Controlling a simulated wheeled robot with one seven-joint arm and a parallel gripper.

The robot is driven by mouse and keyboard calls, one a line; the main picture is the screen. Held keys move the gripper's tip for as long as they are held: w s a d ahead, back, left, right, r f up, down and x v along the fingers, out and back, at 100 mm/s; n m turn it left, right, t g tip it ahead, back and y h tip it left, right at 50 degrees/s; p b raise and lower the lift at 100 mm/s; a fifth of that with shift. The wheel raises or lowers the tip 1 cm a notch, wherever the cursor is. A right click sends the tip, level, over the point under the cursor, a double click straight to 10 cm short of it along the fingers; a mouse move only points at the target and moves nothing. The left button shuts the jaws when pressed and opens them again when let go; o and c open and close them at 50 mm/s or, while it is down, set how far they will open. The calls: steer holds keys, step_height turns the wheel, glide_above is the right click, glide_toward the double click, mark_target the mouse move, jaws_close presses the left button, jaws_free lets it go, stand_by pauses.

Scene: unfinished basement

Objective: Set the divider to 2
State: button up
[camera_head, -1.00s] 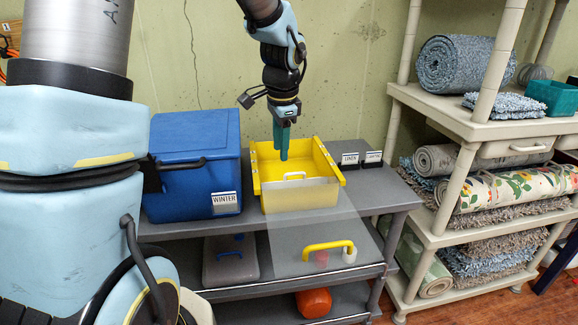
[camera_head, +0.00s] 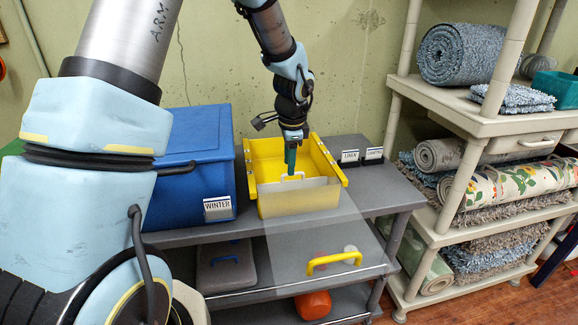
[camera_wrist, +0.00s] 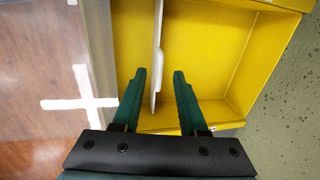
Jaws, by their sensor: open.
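The yellow bin (camera_head: 335,165) stands open on the grey shelf unit. A thin pale divider (camera_head: 308,184) with a white handle (camera_head: 292,177) stands upright across its inside. In the wrist view the divider (camera_wrist: 157,45) appears edge-on inside the yellow bin (camera_wrist: 205,50). My gripper (camera_head: 291,172) points down into the bin at the divider's handle. In the wrist view my gripper (camera_wrist: 160,80) is open, with one green finger on each side of the divider; the left finger is closer to it. Any number marks in the bin cannot be made out.
A clear panel (camera_head: 320,235) with a yellow handle (camera_head: 334,261) slopes down from the bin's front. A blue box (camera_head: 200,135) labelled WINTER stands left. Small label holders (camera_head: 350,156) stand right. A rug rack (camera_head: 470,125) is farther right.

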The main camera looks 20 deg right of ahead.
steer(key=shift+w+f, duration=0.25)
steer(key=shift+f, duration=0.95)
jaws_close()
stand_by(0.6)
